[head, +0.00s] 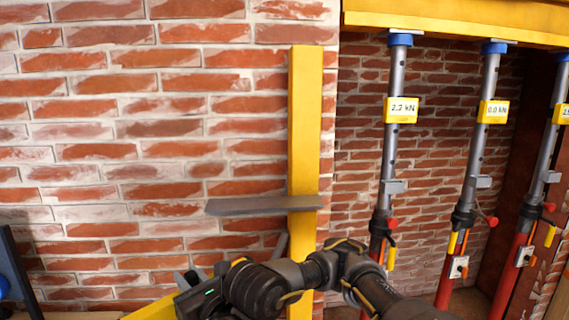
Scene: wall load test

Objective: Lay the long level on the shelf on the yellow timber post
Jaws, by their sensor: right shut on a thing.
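The yellow timber post (304,130) stands upright against the brick wall. A narrow grey shelf (250,206) crosses it low down and reaches out to its left; its visible top looks bare. My right gripper (188,282) is at the bottom, below and left of the shelf, partly hidden by its own wrist. It is shut on a yellow bar (150,308), which looks like the long level. Only a short slanted piece of this bar shows; the rest is hidden by my arm or cut off by the frame. My left gripper is not in view.
Several grey-and-red props (399,150) with yellow readout boxes stand at the right under a yellow beam (450,22). A dark frame (15,265) with a blue part is at the lower left edge. The wall face left of the post is clear above the shelf.

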